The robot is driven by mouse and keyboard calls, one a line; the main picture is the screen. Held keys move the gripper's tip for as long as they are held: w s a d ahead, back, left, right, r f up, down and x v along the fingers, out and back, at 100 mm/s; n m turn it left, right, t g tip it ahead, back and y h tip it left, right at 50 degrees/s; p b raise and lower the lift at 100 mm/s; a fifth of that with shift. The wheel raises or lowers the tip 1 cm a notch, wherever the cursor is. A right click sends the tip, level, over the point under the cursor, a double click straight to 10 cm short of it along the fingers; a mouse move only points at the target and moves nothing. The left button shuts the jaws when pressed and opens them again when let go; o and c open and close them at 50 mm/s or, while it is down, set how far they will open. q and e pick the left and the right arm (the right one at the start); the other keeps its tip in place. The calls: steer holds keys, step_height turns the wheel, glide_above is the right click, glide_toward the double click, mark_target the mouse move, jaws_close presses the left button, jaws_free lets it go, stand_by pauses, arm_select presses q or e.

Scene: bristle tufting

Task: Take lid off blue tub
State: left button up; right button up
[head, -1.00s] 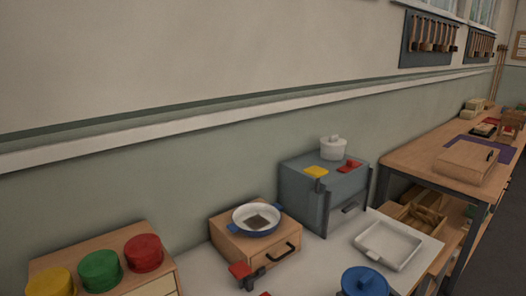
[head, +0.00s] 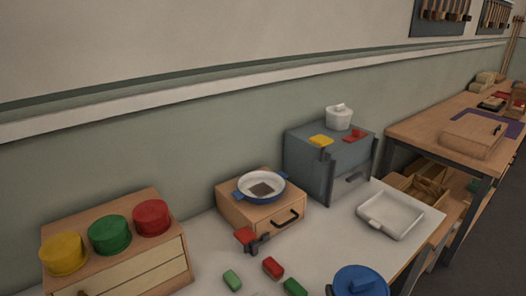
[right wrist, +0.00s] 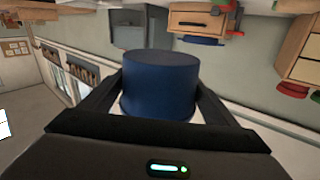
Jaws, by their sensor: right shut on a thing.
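The blue tub (head: 362,284) is at the bottom edge of the head view, cut off below. Its round blue top carries a raised bar. In the right wrist view, which is upside down, the blue tub (right wrist: 160,82) is a plain blue cylinder between the two dark fingers. My right gripper (right wrist: 160,112) is shut on it, one finger on each side. In the head view only a dark sliver of that gripper shows at the tub's left edge. I cannot make out a seam between lid and tub. My left gripper is out of view.
Red (head: 273,267) and green (head: 232,280) blocks lie on the white table (head: 215,262). A wooden box (head: 120,270) carries yellow, green and red round pieces. A toy stove (head: 262,210) with a pan, a grey box (head: 310,165) and a white tray (head: 390,214) stand behind.

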steer(key=shift+s+d+r+h, duration=0.1)
steer(key=shift+s+d+h, duration=0.2)
steer(key=shift+a, duration=0.1)
stand_by(0.4)
steer(key=w+a+n+g+y, duration=0.2)
steer(key=w+a+n+y, duration=0.1)
steer(key=a+y, duration=0.2)
steer(key=w+a+n+g+y, duration=0.2)
steer(key=w+a+n+y, duration=0.2)
steer(key=a, duration=0.6)
steer(key=y, duration=0.2)
steer(key=shift+f+n+y, duration=0.3)
